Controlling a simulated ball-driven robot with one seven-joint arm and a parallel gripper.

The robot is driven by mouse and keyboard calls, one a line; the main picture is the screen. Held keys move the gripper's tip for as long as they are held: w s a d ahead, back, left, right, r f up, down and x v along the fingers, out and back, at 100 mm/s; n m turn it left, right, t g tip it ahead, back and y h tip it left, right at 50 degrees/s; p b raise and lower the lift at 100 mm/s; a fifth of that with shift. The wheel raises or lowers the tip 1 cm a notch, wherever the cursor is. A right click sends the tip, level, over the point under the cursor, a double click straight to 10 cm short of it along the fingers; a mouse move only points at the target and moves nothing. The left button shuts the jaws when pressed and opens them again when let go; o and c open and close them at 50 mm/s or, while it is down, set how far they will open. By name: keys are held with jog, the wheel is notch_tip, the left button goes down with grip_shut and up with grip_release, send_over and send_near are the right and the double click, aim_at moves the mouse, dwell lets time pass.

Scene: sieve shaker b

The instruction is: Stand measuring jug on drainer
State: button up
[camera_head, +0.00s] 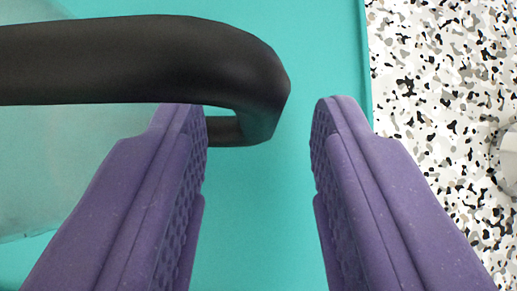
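A thick black handle (150,60) comes in from the left edge and bends back on itself near the middle of the view. A translucent, pale body (50,165) lies at the left below it; it looks like the measuring jug, mostly out of view. My gripper (260,115) is open, with purple padded fingers and a clear gap. The handle's bend reaches in front of the left fingertip and partly over the gap, apart from the right finger. I cannot tell whether the left finger touches the handle. No drainer can be made out for certain.
A flat teal surface (255,230) lies under the handle, with a raised-looking edge along its right side. Beyond it is a black, white and grey speckled surface (430,90). A pale object (508,160) is cut off at the right edge.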

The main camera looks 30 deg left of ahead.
jog(key=shift+r, duration=0.2)
jog(key=p+v, duration=0.8)
jog(key=v, duration=0.4)
